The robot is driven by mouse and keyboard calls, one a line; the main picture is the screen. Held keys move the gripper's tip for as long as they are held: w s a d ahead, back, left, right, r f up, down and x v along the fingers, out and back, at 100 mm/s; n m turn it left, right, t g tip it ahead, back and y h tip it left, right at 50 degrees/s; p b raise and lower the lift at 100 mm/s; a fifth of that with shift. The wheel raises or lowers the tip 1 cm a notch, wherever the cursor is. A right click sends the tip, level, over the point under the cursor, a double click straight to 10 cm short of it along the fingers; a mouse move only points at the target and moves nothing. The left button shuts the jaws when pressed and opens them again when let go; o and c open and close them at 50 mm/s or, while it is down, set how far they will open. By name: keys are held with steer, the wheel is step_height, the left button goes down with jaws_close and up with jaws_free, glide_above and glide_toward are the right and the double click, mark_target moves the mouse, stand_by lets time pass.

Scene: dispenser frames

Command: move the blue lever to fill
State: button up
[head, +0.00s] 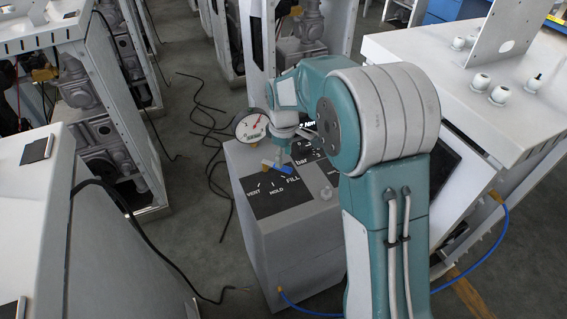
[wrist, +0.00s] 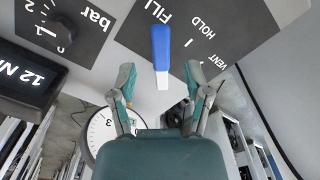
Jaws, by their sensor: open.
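The blue lever (head: 283,168) is on the dark panel of the grey dispenser cabinet. In the wrist view the lever (wrist: 161,48) has a white end toward my gripper, and its blue end points at the FILL label (wrist: 166,12). The HOLD label (wrist: 197,27) and VENT label (wrist: 231,73) lie to its right there. My gripper (wrist: 162,77) is open and empty, with one finger on each side of the white end in the picture and a gap on both sides. In the head view my gripper (head: 284,148) is above the panel by the lever, partly hidden by my arm.
A round gauge (head: 252,125) stands at the panel's back left, close to my gripper; it also shows in the wrist view (wrist: 100,130). A knob marked bar (wrist: 65,33) and a lit display (wrist: 27,75) are nearby. Loose black cables (head: 212,150) lie on the floor left of the cabinet.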

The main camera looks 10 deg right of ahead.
mark_target(284, 167)
step_height(284, 167, up, 8)
steer(key=shift+r, duration=0.15)
stand_by(0.4)
steer(key=s+d+r+m+t, duration=0.1)
steer(key=s+d+r+m, duration=0.2)
steer(key=s, duration=0.4)
steer(key=s+d+r+m+t, duration=0.2)
steer(key=s+r, duration=0.4)
steer(key=s+d+m+t, duration=0.1)
steer(key=s+m, duration=0.2)
steer(key=s, duration=0.4)
steer(key=s+d+f+m+t, duration=0.1)
steer(key=s+m, duration=0.2)
steer(key=s, duration=0.5)
steer(key=shift+f+t, duration=0.3)
